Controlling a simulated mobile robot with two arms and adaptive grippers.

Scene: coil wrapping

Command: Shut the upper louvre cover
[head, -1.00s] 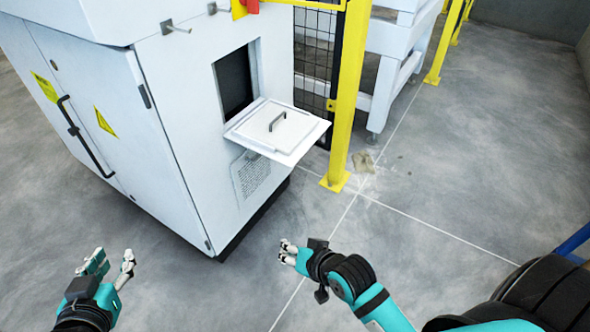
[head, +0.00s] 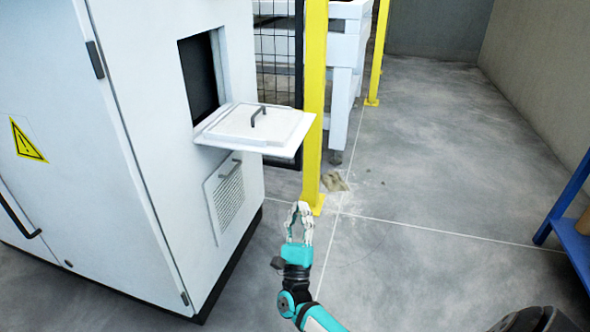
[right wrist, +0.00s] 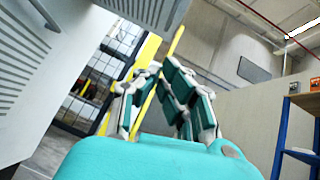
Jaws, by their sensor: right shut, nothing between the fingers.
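The upper louvre cover (head: 252,128) is a white panel with a dark handle on its upper face. It stands open, sticking out roughly level from the bottom edge of a dark opening in the white cabinet. Its slotted face, seen from below, shows at the top of the right wrist view (right wrist: 148,10). My right gripper (head: 300,207) is shut and empty, lower than the cover and in front of it to the right, apart from it. Its fingers also show in the right wrist view (right wrist: 162,68). My left gripper is out of view.
A shut lower louvre cover (head: 226,200) with a handle sits on the cabinet (head: 140,130) below the opening. A yellow post (head: 314,100) and mesh fence stand just behind the open cover. A blue rack (head: 570,225) is at the right edge. The floor between is clear.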

